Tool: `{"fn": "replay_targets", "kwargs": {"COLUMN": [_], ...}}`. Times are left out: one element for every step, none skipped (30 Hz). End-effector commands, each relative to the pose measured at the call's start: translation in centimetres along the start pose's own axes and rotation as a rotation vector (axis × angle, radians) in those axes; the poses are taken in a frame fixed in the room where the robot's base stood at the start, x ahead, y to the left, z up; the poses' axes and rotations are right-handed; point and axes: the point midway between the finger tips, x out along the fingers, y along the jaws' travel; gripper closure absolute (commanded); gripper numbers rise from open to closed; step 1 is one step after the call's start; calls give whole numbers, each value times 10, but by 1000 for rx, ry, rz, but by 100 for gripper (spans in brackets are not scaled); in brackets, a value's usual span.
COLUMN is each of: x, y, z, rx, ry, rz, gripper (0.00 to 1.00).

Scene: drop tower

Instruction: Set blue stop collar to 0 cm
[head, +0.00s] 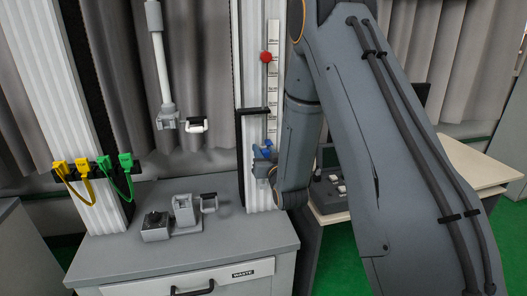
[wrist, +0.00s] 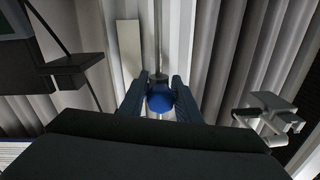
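The blue stop collar (head: 264,151) is on the white vertical column, near the lower end of the printed scale strip (head: 272,85). Its round blue knob (wrist: 160,97) shows in the middle of the wrist view. My gripper (wrist: 160,80) has one dark finger on each side of the knob, and the knob fills the gap with both fingers against it. In the head view my gripper is low beside the column, partly hidden by my arm. The exact scale reading at the collar is too small to read.
A red knob (head: 266,57) sits higher on the column, with a black bracket (head: 254,111) between it and the blue collar. Grey fixtures (head: 184,211) stand on the cabinet to the left. A desk (head: 465,166) stands behind my arm at right.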

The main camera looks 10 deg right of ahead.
Motion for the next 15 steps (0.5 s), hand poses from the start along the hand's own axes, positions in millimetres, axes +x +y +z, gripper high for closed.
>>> {"fn": "replay_targets", "kwargs": {"x": [0, 0, 0, 0, 0, 0, 0, 0, 0, 0, 0, 0, 0, 0, 0], "y": [0, 0, 0, 0, 0, 0, 0, 0, 0, 0, -1, -2, -3, -4, -6], "z": [0, 0, 0, 0, 0, 0, 0, 0, -1, -3, -6, -13, -19, -26, -38], "rx": [0, 0, 0, 0, 0, 0, 0, 0, 0, 0, 0, 0, 0, 0, 0], "ry": [0, 0, 0, 0, 0, 0, 0, 0, 1, 1, 2, 3, 4, 5, 6], "rz": [0, 0, 0, 0, 0, 0, 0, 0, 0, 0, 0, 0, -1, -1, -1], "gripper": [79, 84, 91, 96, 100, 100, 100, 100, 100, 100, 100, 100, 100, 100, 100]}}
